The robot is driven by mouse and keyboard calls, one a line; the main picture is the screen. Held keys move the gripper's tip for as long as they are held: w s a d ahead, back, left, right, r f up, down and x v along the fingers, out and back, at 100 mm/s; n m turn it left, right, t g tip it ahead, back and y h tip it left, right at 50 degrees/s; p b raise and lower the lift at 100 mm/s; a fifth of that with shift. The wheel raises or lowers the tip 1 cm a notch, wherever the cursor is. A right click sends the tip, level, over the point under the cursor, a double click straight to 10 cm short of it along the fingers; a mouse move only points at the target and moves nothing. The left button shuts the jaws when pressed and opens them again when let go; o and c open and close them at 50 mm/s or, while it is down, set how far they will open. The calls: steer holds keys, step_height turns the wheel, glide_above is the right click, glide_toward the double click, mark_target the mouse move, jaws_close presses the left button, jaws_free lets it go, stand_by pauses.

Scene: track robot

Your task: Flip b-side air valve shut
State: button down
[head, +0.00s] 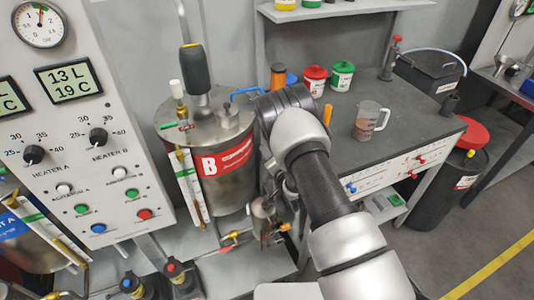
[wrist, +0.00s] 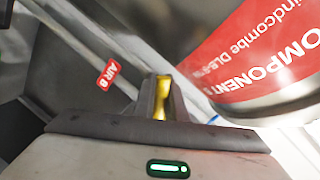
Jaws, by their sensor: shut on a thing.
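The B tank (head: 222,172) is a steel vessel with a red "B" label, left of my arm in the head view. Its red "Component" label (wrist: 285,50) fills the upper right of the wrist view. A red "AIR B" tag (wrist: 108,74) hangs on a pale pipe at left of the wrist view. My gripper (wrist: 160,98) is shut on a small yellow piece (wrist: 161,88), which appears to be the air valve's handle. The fingers hide most of it, so its angle is unclear. In the head view my gripper (head: 262,212) is low beside the tank's right side, partly hidden by my arm.
The control panel (head: 75,110) with gauge and dials stands at left. A grey workbench (head: 390,135) at right holds red and green tubs and a measuring jug (head: 369,121). A dark drum (head: 447,190) stands at the bench's right end. Pipes run below the tank.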

steer(key=shift+r, duration=0.1)
steer(key=shift+s+a+r+m+g+y+b, duration=0.2)
steer(key=shift+r+m+b, duration=0.3)
steer(key=shift+m, duration=0.35)
steer(key=shift+w+a+r+m+y+b, duration=0.1)
steer(key=shift+r+m+y+b, duration=0.2)
steer(key=shift+m+b, duration=0.4)
steer(key=shift+s+a+r+m+g+y+b, duration=0.15)
steer(key=shift+r+m+y+b, duration=0.2)
steer(key=shift+m, duration=0.6)
steer(key=shift+w+r, duration=0.1)
steer(key=c, duration=1.8)
jaws_free()
steer(key=v, duration=1.7)
steer(key=shift+s, duration=0.3)
